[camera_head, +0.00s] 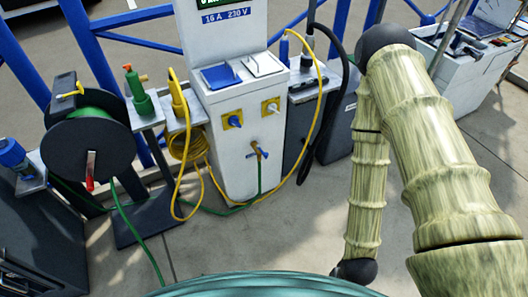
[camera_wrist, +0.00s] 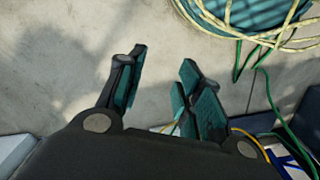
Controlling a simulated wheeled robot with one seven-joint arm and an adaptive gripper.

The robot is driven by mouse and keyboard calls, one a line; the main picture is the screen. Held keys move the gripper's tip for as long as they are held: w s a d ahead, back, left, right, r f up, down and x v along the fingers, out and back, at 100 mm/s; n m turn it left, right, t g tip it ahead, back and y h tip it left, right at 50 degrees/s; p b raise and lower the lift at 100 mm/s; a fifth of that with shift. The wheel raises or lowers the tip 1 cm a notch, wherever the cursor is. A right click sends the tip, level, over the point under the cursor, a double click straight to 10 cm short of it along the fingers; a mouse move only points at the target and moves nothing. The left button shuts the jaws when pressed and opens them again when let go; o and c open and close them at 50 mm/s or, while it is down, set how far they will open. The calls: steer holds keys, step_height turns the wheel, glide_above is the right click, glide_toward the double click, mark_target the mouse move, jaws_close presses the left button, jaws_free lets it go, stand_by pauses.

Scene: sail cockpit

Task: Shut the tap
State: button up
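The tap (camera_head: 260,151) is a small brass fitting with a blue handle, low on the front of the white service pedestal (camera_head: 236,165). A green hose (camera_head: 259,180) hangs down from it. The handle is too small to tell its exact turn. My gripper (camera_wrist: 162,72) shows in the wrist view with its two dark, teal-padded fingers apart and nothing between them. It is over bare concrete and touches nothing that I can see. In the head view my gripper cannot be made out; my arm is right of the pedestal. I cannot identify the tap in the wrist view.
Two yellow square sockets (camera_head: 233,120) sit above the tap. A yellow cable coil (camera_head: 188,145) hangs left of the pedestal, and a hose reel (camera_head: 90,150) stands farther left. A black cable loops at the right.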

steer(key=shift+w+a+f+m+t+b, duration=0.15)
steer(key=shift+w+a+f+b, duration=0.1)
steer(key=shift+w+f+b, duration=0.25)
steer(key=shift+w+a+f+m+t+b, duration=0.15)
steer(key=shift+w+a+f+b, duration=0.15)
steer(key=shift+w+f, duration=0.25)
jaws_close()
steer(key=w+a+f+m+t+y+b, duration=0.1)
steer(key=w+a+f+m+t+b, duration=0.2)
steer(key=w, duration=0.4)
steer(key=w+a+f+t+y+b, duration=0.1)
steer(key=w+a+f+t+b, duration=0.15)
steer(key=w+b, duration=0.4)
steer(key=w+a+f+m+t+y+b, duration=0.1)
steer(key=w+a+f+m+t+b, duration=0.15)
steer(key=w, duration=0.65)
steer(key=w+r+m+t+b, duration=0.2)
steer(key=w+r+t+b, duration=0.1)
steer(key=w, duration=0.4)
steer(key=w+a+r+m+t+y+b, duration=0.1)
steer(key=w+r+m+t+b, duration=0.2)
steer(key=w+b, duration=0.3)
steer(key=w+r+m+t+y+b, duration=0.1)
steer(key=w+r+m+t+b, duration=0.1)
steer(key=w, duration=0.8)
steer(key=shift+a+r+t+b, duration=0.15)
steer(key=shift+r+t+b, duration=0.35)
steer(key=shift+b, duration=0.7)
steer(key=shift+r+m, duration=0.1)
steer(key=shift+m, duration=0.15)
